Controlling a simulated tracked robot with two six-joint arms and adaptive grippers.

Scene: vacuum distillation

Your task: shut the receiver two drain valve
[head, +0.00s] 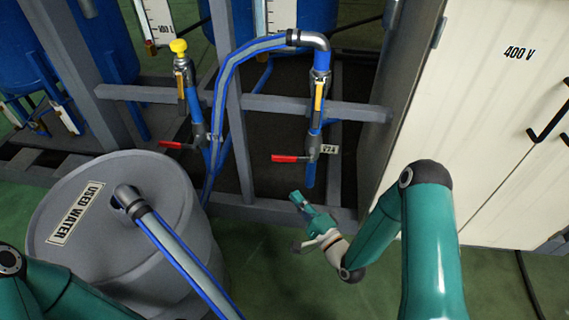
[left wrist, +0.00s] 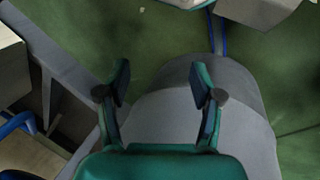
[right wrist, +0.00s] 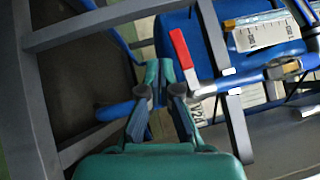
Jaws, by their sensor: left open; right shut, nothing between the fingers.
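Two red-handled valves show in the head view: the left one has its red handle (head: 175,145) beside the left pipe, and the right one has its red handle (head: 288,158) beside a tag (head: 329,149) that looks like V24. Both handles lie sideways, across their upright pipes. I cannot read which belongs to receiver two. My right gripper (head: 298,198) is shut and empty, below the right valve and apart from it. The right wrist view shows a red handle (right wrist: 182,50) just beyond the gripper's fingertips. My left gripper (left wrist: 161,82) is open and empty; its fingers are outside the head view.
A grey used-water drum (head: 120,235) stands at the left with a hose (head: 178,255) on it. Grey frame bars (head: 245,150) run behind the valves. A blue hose (head: 225,85) loops between the pipes. A white cabinet (head: 480,130) stands at the right.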

